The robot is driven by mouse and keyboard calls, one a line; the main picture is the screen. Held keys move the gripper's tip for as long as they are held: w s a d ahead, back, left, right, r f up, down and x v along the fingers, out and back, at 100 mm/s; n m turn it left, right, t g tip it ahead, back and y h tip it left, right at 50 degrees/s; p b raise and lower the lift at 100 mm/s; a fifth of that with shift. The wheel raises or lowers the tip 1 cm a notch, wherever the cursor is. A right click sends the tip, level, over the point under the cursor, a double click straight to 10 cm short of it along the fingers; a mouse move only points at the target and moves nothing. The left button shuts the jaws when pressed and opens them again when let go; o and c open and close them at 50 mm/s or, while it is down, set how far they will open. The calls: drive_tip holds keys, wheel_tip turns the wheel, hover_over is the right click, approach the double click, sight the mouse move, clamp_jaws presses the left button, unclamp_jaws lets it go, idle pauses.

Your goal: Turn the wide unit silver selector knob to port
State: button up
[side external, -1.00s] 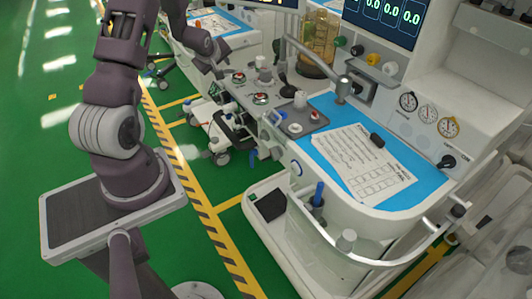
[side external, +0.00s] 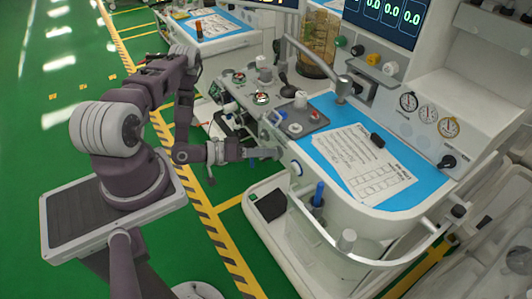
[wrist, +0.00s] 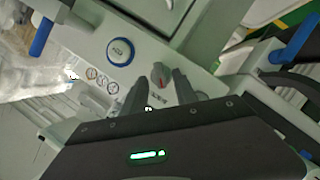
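The silver selector knob (wrist: 160,74) shows in the wrist view on the pale panel of the wide unit, with a red mark on its face. My gripper (wrist: 159,86) is open, its two dark fingers on either side of the line to the knob. The knob appears just beyond the fingertips; I cannot tell whether they touch it. In the side external view, my gripper (side external: 276,152) points at the near end of the wide unit (side external: 335,205), and the knob cannot be made out there.
Blue handles (wrist: 42,36) stick out nearby. A paper sheet (side external: 362,165) lies on the blue worktop. Green floor (side external: 60,130) is open at left.

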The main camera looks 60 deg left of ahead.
drive_tip(key=shift+w+d+f, duration=0.1)
drive_tip(key=shift+w, duration=0.25)
drive_tip(key=shift+c, duration=0.4)
clamp_jaws()
